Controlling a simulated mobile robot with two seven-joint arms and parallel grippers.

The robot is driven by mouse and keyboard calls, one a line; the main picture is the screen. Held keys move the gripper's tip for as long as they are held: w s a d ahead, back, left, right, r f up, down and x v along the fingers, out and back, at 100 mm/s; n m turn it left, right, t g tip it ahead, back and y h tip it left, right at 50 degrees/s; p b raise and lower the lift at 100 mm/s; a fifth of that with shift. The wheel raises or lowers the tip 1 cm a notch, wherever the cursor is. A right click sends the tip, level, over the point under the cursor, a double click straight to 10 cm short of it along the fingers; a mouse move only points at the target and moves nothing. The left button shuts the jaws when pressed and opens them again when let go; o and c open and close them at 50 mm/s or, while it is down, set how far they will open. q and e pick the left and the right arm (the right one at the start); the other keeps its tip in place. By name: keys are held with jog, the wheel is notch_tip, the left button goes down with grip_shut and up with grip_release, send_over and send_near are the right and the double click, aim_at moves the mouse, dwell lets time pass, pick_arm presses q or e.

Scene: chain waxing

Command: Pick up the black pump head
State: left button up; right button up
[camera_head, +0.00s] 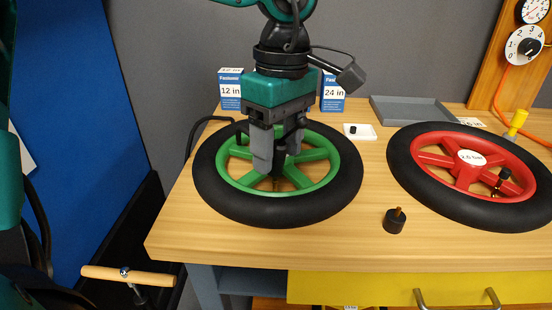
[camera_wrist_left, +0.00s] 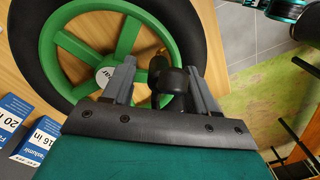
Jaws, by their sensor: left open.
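My left gripper (camera_head: 278,155) points down over the green-spoked wheel (camera_head: 278,214), which lies flat on the table. Its two grey fingers are apart. In the left wrist view, a rounded black piece (camera_wrist_left: 173,80) that looks like the black pump head sits between the open fingers (camera_wrist_left: 162,82), with a brass-coloured part beside it. I cannot tell whether a finger touches it. In the head view the fingers mostly hide it. A black hose (camera_head: 190,140) rises at the table's left edge and runs behind the wheel. My right gripper is not in view.
A red-spoked wheel (camera_head: 432,159) lies at the right, with a yellow piece (camera_head: 517,120) behind it. A black knob with a brass stem (camera_head: 394,222) stands on the front of the table.

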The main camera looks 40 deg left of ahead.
pick_arm(q)
jog(key=shift+f, duration=0.6)
grip_shut()
jog(key=shift+r, duration=0.1)
